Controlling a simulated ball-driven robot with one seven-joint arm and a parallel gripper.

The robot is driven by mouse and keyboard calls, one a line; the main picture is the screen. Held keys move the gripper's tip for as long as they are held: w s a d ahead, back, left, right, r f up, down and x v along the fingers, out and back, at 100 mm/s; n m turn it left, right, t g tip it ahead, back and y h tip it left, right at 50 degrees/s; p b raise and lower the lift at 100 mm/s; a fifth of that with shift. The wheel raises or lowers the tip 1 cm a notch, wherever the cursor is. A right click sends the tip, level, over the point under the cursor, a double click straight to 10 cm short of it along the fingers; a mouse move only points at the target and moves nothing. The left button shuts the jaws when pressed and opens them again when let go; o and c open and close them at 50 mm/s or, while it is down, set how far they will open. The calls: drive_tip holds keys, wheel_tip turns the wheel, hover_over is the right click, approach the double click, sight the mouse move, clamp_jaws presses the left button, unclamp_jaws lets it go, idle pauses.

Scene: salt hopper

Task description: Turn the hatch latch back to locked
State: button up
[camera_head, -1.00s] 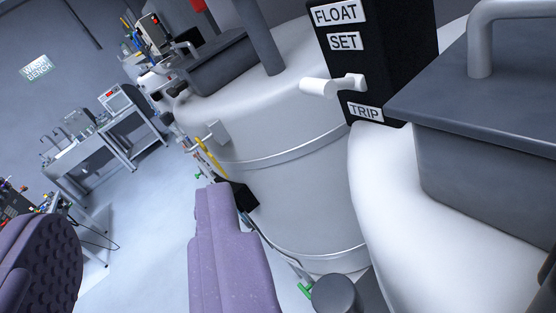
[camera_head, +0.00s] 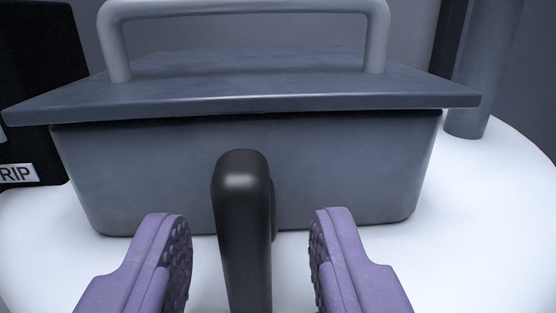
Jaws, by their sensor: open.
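The hatch latch (camera_head: 243,225) is a dark, rounded lever in front of the grey hatch (camera_head: 330,165). It stands roughly upright in the picture, and its lower end runs out of the frame. My gripper (camera_head: 250,240) is open, with one purple padded finger on each side of the latch. Gaps show between the latch and both fingers, the right gap about as wide as the left or slightly wider. The hatch lid (camera_head: 250,88) lies over the box with a grey bar handle (camera_head: 245,8) on top.
The hatch sits on a white rounded vessel top (camera_head: 470,210). A black box with a partly cut-off label reading "RIP" (camera_head: 18,174) stands at the left. A grey vertical pipe (camera_head: 483,80) rises at the right behind the lid.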

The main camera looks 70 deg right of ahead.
drive_tip(key=shift+x, duration=1.2)
clamp_jaws()
